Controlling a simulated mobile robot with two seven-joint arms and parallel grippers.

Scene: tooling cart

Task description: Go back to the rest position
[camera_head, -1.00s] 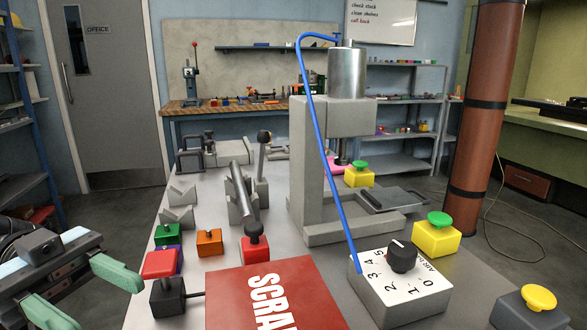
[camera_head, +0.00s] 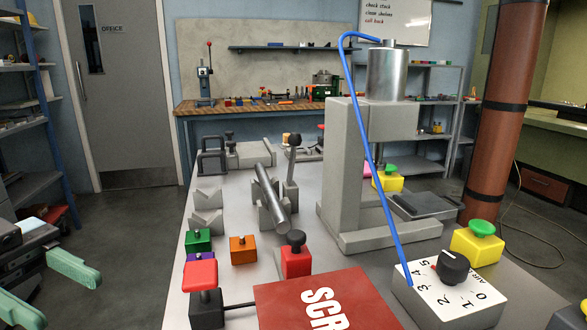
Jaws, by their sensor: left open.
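My left gripper (camera_head: 72,303) is at the lower left of the head view. Its two green fingers are spread apart with nothing between them. It is left of the grey cart top (camera_head: 225,281), over the floor side, and touches nothing that I can see. The bottom edge of the picture cuts off part of it. My right gripper is out of the picture.
On the cart's near side stand a red-topped black block (camera_head: 204,290), a red SCRAP panel (camera_head: 325,299) and a dial box (camera_head: 450,295). A grey press (camera_head: 350,170) with a blue hose stands behind. Open floor (camera_head: 130,235) lies left of the cart.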

